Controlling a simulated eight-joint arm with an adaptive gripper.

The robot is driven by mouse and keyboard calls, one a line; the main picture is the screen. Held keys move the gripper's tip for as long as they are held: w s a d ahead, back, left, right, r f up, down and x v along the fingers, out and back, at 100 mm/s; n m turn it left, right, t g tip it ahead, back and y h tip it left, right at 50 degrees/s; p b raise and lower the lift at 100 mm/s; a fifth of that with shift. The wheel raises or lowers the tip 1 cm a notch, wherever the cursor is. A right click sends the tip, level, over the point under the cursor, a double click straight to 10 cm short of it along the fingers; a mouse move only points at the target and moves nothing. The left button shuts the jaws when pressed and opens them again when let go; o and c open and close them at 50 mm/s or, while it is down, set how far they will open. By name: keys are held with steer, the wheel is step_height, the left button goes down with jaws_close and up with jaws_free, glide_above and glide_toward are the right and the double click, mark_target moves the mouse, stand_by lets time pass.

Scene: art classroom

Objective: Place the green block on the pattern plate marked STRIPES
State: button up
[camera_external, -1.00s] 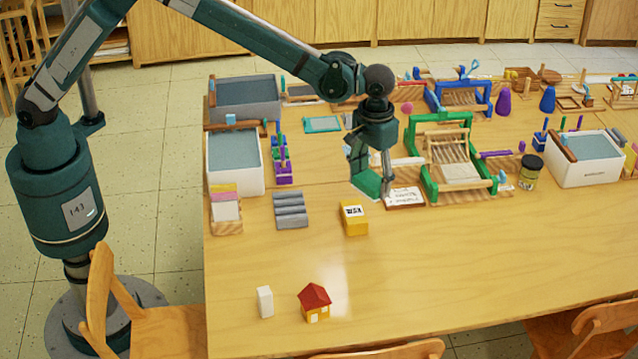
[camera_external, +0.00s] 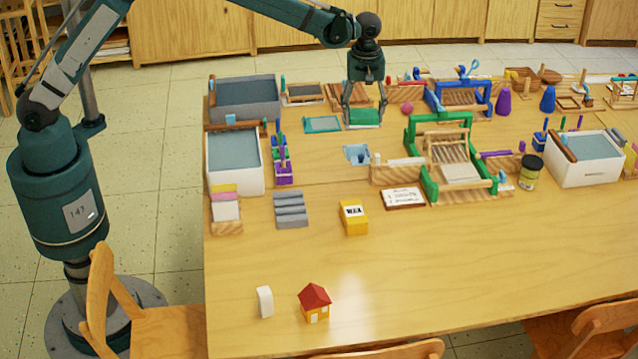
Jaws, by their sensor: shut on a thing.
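My gripper (camera_external: 364,108) is over the back middle of the table, fingers pointing down. It is shut on a green block (camera_external: 364,117), which shows between the fingers. I cannot tell whether the block clears the surface behind it. No plate with the readable word STRIPES shows. A grey ridged piece (camera_external: 291,209) with stripe-like ridges lies at the left middle of the table; I cannot tell whether it is the pattern plate. A white card (camera_external: 403,197) in a wooden frame bears writing too small to read.
A light-blue holder (camera_external: 356,154) and a green-framed loom (camera_external: 440,160) stand in front of my gripper. A yellow box (camera_external: 353,217), a toy house (camera_external: 314,302) and a white block (camera_external: 264,302) stand nearer. White and grey bins line the left edge. The table's front right is clear.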

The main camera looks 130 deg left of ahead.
steer(key=s+a+n, duration=0.1)
steer(key=s+a, duration=0.2)
steer(key=s, duration=0.1)
glide_above(358, 154)
steer(key=shift+f, duration=2.5)
steer(key=shift+f, duration=0.15)
steer(key=shift+f+b, duration=0.5)
steer(key=shift+f, duration=2.5)
steer(key=shift+f+b, duration=0.3)
steer(key=shift+f, duration=1.55)
steer(key=shift+f, duration=0.2)
steer(key=o, duration=0.9)
